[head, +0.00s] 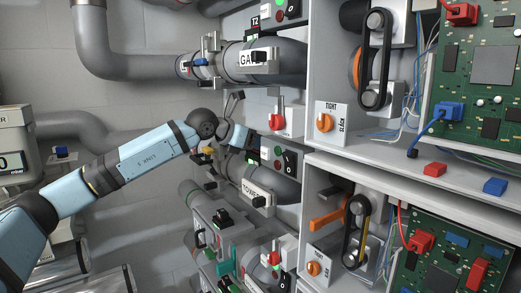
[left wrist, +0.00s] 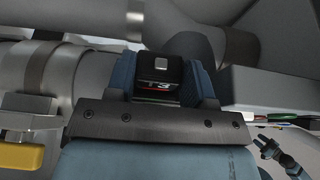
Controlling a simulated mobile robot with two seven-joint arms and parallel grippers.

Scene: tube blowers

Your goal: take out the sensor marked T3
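In the head view my left gripper (head: 238,135) is at the pipework, between the upper pipe and the lower blower pipe. The sensor cannot be made out clearly there, and whether it is still seated is hidden.
The upper pipe (head: 275,62) and the lower pipe marked TOWER (head: 270,182) run close to my gripper. A yellow handle (left wrist: 22,157) is at left in the wrist view. Orange knobs (head: 323,122), belts and green circuit boards (head: 490,60) fill the right side.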

